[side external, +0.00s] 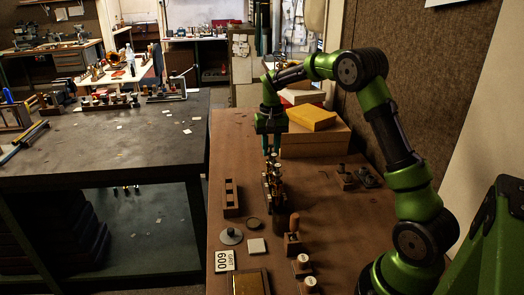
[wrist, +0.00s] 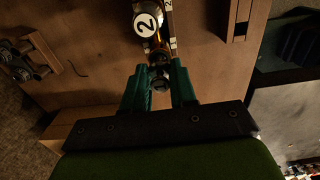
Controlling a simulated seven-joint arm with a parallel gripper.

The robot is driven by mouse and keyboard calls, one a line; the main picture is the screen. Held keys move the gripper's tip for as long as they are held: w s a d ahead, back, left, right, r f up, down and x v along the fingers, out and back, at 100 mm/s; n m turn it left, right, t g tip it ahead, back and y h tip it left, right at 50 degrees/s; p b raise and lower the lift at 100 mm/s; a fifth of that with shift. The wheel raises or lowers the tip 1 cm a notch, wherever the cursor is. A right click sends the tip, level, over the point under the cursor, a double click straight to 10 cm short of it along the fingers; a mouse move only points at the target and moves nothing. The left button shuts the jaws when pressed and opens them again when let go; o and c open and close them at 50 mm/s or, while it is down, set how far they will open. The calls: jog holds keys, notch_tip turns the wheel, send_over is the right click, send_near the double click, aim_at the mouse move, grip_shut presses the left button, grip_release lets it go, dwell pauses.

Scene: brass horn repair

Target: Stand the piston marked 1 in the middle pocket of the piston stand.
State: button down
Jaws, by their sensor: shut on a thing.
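My gripper (side external: 270,150) points down at the far end of the brass valve block (side external: 273,182). In the wrist view its teal fingers (wrist: 158,84) are shut on a small dark metallic piece, which looks like a piston top (wrist: 158,72). No number shows on it, and its lower part is hidden. The wooden piston stand (side external: 231,197) lies to the left of the block in the side view, with dark pockets that look empty. Its edge shows in the wrist view (wrist: 240,14).
A cardboard box (side external: 315,140) with a yellow box on top stands behind the block. Near the front are a wooden-handled tool (side external: 293,232), two white-topped pieces (side external: 303,262), a grey disc (side external: 231,237) and a 600 card (side external: 224,261). Bench around the stand is mostly clear.

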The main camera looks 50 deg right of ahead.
jog(key=shift+r, duration=3.9)
jog(key=w+a+n, duration=0.2)
jog(key=a+n, duration=0.1)
jog(key=a, duration=0.3)
jog(key=w+a+f+n, duration=0.1)
jog(key=w+a+n, duration=0.1)
jog(key=a, duration=0.5)
jog(key=shift+w+a+f+n, duration=0.3)
jog(key=shift+w+n, duration=0.1)
jog(key=shift+w, duration=0.4)
jog(key=shift+f, duration=2.4)
jog(key=shift+f, duration=2.05)
jog(key=c, duration=0.8)
grip_release()
jog(key=shift+o, duration=0.2)
